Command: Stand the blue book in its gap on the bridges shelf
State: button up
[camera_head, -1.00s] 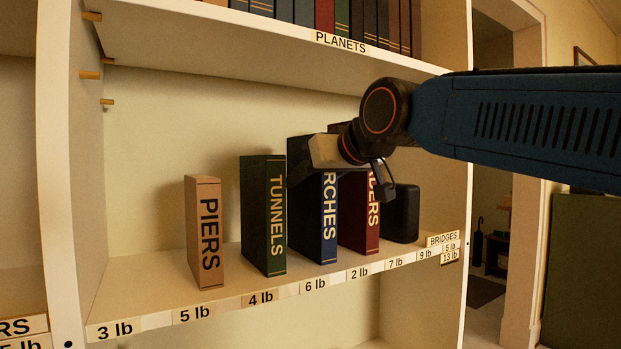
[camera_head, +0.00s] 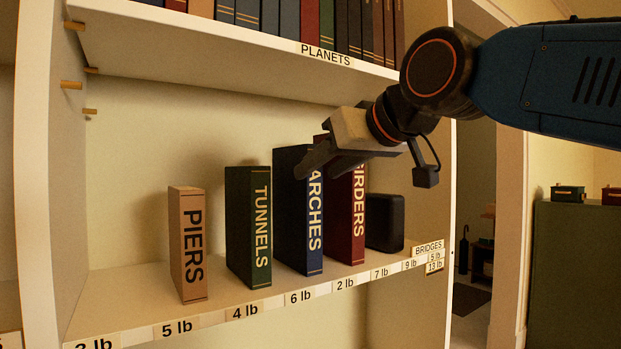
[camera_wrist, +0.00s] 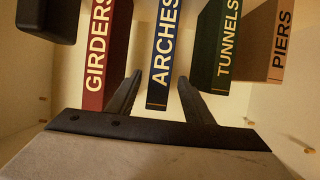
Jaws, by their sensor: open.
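The blue book (camera_head: 299,215), lettered ARCHES, stands upright on the bridges shelf (camera_head: 226,306), between the green TUNNELS book (camera_head: 249,226) and the red GIRDERS book (camera_head: 346,222). It also shows upside down in the wrist view (camera_wrist: 165,55). My gripper (camera_head: 314,162) is open in front of the upper part of the blue book and partly covers it and the red one. In the wrist view its two fingers (camera_wrist: 158,92) point toward the blue book, one on each side of its lower image end. I cannot tell whether they touch it.
A tan PIERS book (camera_head: 188,245) stands at the left. A black block (camera_head: 385,222) stands right of the red book. Weight labels run along the shelf edge. The planets shelf (camera_head: 185,48) above holds a row of books. The shelf's left end is bare.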

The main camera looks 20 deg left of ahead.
jog(key=shift+v, duration=0.85)
jog(key=d+f+m+h, duration=0.5)
jog(key=d+f+h, duration=0.2)
jog(key=d+f, duration=1.8)
jog(key=s+d+f+m+g+h, duration=0.1)
jog(key=s+d+f, duration=0.3)
jog(key=f, duration=0.4)
jog(key=s+d+f+m+g+h, duration=0.1)
jog(key=s+d+f+m, duration=0.1)
jog(key=s+d+f, duration=0.3)
jog(key=s+d+f+m+g+h, duration=0.1)
jog(key=s+d+f, duration=0.4)
jog(key=f, duration=0.7)
jog(key=d+m+g, duration=0.1)
jog(key=d, duration=0.1)
jog(key=shift+d+f, duration=0.15)
jog(key=shift+d, duration=0.15)
